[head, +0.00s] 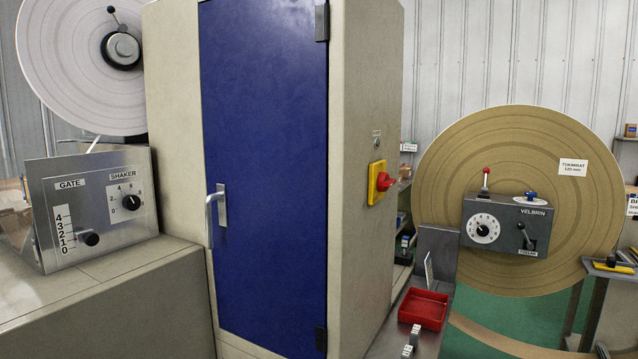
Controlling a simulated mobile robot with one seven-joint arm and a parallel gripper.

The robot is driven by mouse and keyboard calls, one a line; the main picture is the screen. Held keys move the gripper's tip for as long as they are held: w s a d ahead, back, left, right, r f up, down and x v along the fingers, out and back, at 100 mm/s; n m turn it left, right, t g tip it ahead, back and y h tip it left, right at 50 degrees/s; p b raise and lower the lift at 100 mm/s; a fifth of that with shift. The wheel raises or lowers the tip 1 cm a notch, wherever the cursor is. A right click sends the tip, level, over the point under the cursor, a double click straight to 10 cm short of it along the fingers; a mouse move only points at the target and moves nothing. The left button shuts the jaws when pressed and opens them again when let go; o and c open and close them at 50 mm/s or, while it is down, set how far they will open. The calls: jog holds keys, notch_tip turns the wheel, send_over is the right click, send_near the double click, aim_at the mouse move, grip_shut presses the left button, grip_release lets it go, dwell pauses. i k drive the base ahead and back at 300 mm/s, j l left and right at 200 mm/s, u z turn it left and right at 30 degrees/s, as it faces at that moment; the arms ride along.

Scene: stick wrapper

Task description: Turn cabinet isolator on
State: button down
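The cabinet (360,100) stands upright in the middle of the head view, with a blue door (265,150) on its front that is shut. The isolator is a red rotary knob (385,181) on a yellow plate (374,190), mounted on the cabinet's right side wall. A small round label or fitting (377,133) sits above it. The exact angle of the knob is too small to tell. My gripper is not in view.
A grey control box (90,205) with gate and shaker controls stands on a counter at the left. A large brown reel (450,180) with a Velbrin box (507,225) is at the right. A red tray (423,309) sits on a bench right of the cabinet.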

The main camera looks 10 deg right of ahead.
aim_at(384, 182)
jog(key=i+l+u, duration=0.1)
jog(key=l+u, duration=0.6)
jog(key=u, duration=0.2)
jog(key=l+u, duration=0.45)
jog(key=l, duration=0.6)
jog(key=k+l, duration=0.1)
jog(key=l, duration=0.4)
jog(key=l+u, duration=0.1)
jog(key=l, duration=0.4)
jog(key=k+l, duration=0.15)
jog(key=l, duration=0.35)
jog(key=k+l+u, duration=0.15)
jog(key=l, duration=0.35)
